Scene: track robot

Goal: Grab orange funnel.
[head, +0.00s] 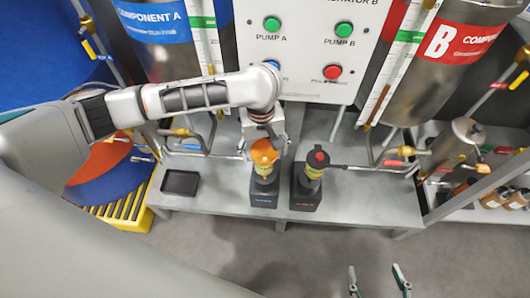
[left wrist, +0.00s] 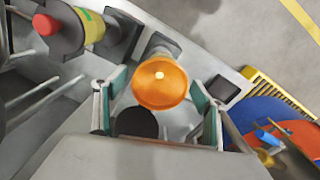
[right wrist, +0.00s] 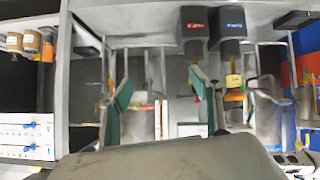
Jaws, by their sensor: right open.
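The orange funnel (head: 264,154) sits on top of a yellow cylinder on the left black stand, at the front middle of the metal bench in the head view. In the left wrist view the funnel (left wrist: 160,84) shows its round face between my two fingers. My left gripper (left wrist: 157,100) is open, with a finger on each side of the funnel and small gaps visible. In the head view the left gripper (head: 262,132) is right behind the funnel, its fingers mostly hidden. My right gripper (head: 380,281) is open and empty at the bottom edge, away from the bench.
A second black stand (head: 305,190) with a red-topped cylinder is close to the right of the funnel. A small black tray (head: 180,183) lies left on the bench. A panel with pump buttons (head: 305,50) and metal pipes stand behind. The floor in front is clear.

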